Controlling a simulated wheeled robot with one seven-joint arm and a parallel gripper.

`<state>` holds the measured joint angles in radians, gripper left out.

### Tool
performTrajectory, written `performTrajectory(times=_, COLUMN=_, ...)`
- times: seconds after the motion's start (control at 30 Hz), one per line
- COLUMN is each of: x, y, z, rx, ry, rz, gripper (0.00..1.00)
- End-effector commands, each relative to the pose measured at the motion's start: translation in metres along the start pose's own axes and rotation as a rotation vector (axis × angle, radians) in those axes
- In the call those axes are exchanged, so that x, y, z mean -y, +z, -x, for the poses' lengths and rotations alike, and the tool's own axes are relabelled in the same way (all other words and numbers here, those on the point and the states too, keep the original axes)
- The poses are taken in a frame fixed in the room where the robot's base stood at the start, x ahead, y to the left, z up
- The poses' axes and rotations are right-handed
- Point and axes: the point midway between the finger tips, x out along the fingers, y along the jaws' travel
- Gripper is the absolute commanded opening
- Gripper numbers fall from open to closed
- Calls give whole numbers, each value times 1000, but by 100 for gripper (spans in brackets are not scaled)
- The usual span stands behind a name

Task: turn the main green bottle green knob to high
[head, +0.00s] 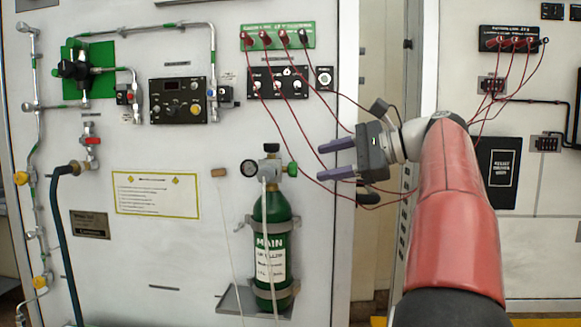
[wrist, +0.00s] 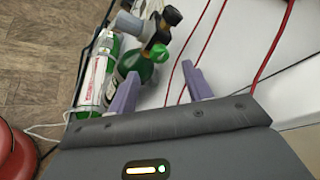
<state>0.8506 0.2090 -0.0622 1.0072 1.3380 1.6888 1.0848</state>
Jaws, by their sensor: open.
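The main green bottle (head: 271,238) stands upright in a bracket on the white panel in the head view, with a white "MAIN" label. Its green knob (head: 292,169) sticks out to the right of the valve. A round gauge (head: 250,168) is on the valve's left and a black knob (head: 271,148) on top. My gripper (head: 329,159) is open and empty, to the right of the green knob and slightly above it, with its purple fingers pointing left. In the wrist view the bottle (wrist: 138,66) lies ahead, beyond my open fingers (wrist: 157,90). Nothing is between the fingers.
Red cables hang from the green socket plate (head: 278,36) and pass close to my gripper. A control box (head: 178,100) and a yellow-edged label (head: 156,194) are on the panel at left.

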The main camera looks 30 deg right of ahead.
Motion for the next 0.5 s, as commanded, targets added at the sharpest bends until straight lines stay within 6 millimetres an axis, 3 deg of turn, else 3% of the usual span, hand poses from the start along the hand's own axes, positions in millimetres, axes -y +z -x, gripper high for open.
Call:
performTrajectory(times=0.3, x=-2, y=0, z=-52, rx=1, ry=5, rz=2, gripper=50)
performTrajectory(times=0.5, x=-1, y=1, z=-68, rx=0, ry=3, rz=2, gripper=50)
